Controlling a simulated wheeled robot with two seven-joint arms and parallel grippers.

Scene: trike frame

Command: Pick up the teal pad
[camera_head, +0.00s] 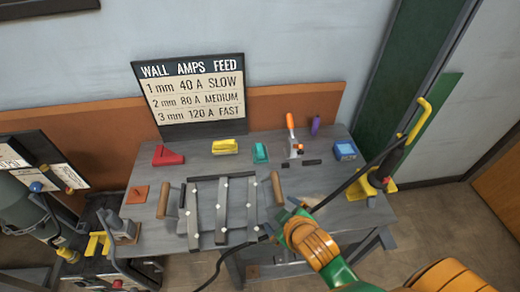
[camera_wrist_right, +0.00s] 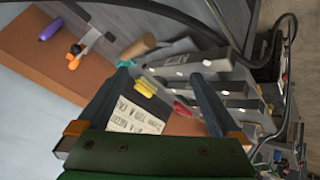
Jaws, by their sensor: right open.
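The teal pad (camera_head: 260,153) lies toward the back of the grey workbench (camera_head: 330,190) in the head view, right of a yellow block and left of an orange-handled clamp. My left gripper is not in view.
Grey metal bars (camera_head: 222,210) fill the middle front. A sign (camera_head: 193,95) stands behind. A black cable crosses the right side.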

